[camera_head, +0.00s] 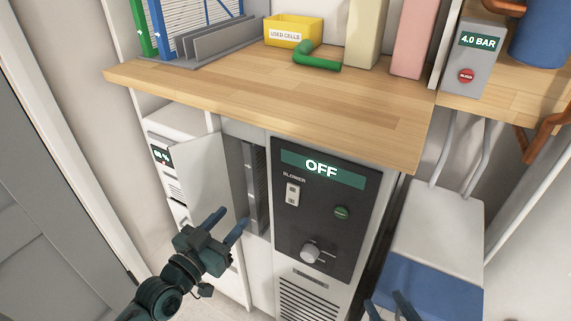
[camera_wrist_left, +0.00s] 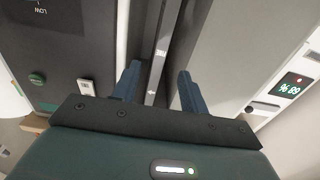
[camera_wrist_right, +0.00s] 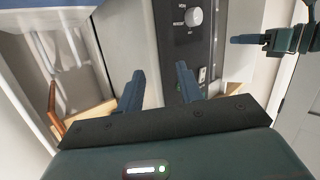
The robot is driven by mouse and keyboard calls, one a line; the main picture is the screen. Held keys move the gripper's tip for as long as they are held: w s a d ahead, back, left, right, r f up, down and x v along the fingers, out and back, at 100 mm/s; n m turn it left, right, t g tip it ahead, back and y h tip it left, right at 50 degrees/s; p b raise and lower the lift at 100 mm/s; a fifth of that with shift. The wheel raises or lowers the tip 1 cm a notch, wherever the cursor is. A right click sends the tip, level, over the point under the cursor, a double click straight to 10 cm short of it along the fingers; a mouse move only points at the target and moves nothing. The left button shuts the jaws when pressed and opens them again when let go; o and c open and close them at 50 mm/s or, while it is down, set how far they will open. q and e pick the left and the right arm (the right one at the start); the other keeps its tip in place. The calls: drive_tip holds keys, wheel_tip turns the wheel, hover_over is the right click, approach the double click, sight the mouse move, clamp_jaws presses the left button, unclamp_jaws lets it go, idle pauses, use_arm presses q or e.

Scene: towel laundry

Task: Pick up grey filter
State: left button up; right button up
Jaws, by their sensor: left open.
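A narrow grey filter (camera_head: 251,190) stands upright in the open slot of the machine under the worktop, showing its edge. In the left wrist view the grey filter (camera_wrist_left: 158,52) shows as a thin upright strip with white marks, between my two fingers in the picture. My left gripper (camera_head: 226,226) is open and empty in front of the slot, apart from the filter as far as I can tell. My right gripper (camera_head: 387,304) is low at the bottom edge of the head view. In the right wrist view its fingers (camera_wrist_right: 160,88) are apart with nothing between them.
The light slot door (camera_head: 190,175) stands open left of the slot. A dark panel (camera_head: 318,215) reading OFF is to its right. The wooden worktop (camera_head: 340,100) above carries a grey rack (camera_head: 215,42), a yellow box (camera_head: 293,32) and a green pipe (camera_head: 318,62).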

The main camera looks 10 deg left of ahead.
sight(251, 196)
use_arm(q)
drive_tip(key=x, duration=0.4)
drive_tip(key=shift+w+d+b, duration=0.1)
drive_tip(key=shift+w+b, duration=0.25)
drive_tip(key=b+x, duration=0.1)
drive_tip(key=x, duration=0.3)
drive_tip(key=shift+w+f, duration=0.1)
drive_tip(key=shift+w, duration=0.1)
drive_tip(key=shift+w+d+b, duration=0.2)
drive_tip(key=shift+w+b, duration=0.1)
drive_tip(key=shift+w, duration=0.2)
use_arm(e)
drive_tip(key=shift+w+a+n+t+y, duration=0.3)
drive_tip(key=shift+n+t+y, duration=0.2)
drive_tip(key=shift+t, duration=0.4)
use_arm(q)
drive_tip(key=shift+c, duration=0.5)
clamp_jaws()
